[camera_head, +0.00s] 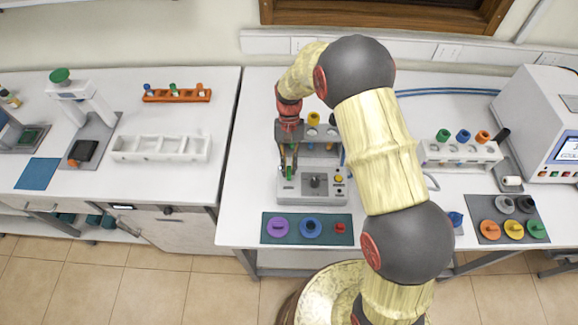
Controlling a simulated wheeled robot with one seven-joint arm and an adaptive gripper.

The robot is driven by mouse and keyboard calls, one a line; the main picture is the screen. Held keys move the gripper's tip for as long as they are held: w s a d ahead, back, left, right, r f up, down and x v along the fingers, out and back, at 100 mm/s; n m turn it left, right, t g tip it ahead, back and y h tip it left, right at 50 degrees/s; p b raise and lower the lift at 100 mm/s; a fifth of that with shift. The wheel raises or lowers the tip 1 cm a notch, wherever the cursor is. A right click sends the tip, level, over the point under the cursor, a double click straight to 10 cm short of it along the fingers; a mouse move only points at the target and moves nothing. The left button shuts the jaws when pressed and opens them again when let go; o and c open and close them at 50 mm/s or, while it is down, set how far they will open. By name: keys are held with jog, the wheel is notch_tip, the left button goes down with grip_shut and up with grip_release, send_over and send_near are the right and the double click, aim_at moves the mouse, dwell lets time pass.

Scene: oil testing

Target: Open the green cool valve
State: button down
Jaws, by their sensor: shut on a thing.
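A small grey control device (313,198) stands on the right-hand table, with a dark knob (315,181) in the middle of its top. The green cool valve (290,174) shows as a small green spot at the device's left side. My gripper (290,167) points down from above onto this valve, and its fingers are shut around it. The fingers hide most of the valve, so its turn angle cannot be made out.
A green mat (272,239) with purple, blue and red parts lies in front of the device. A white rack (460,153) with coloured caps and a dark mat (489,239) with round parts are to the right. A white machine (535,105) stands at the far right.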

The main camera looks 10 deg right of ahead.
jog(key=c, duration=1.8)
grip_release()
jog(key=shift+c, duration=0.2)
jog(key=v, duration=1.2)
jog(key=s+d+r+t+b, duration=0.2)
jog(key=s+d+t+b, duration=0.1)
jog(key=s, duration=0.6)
jog(key=s+d+r+n+t+b, duration=0.1)
jog(key=s+d+r+t+b, duration=0.1)
jog(key=s+b, duration=0.4)
jog(key=s+d+r+n+t+b, duration=0.1)
jog(key=s+d+r+t+b, duration=0.2)
jog(key=s, duration=0.9)
jog(key=shift+d+t+h+b, duration=0.4)
jog(key=shift+d+t+b, duration=0.1)
jog(key=shift+t+b, duration=0.65)
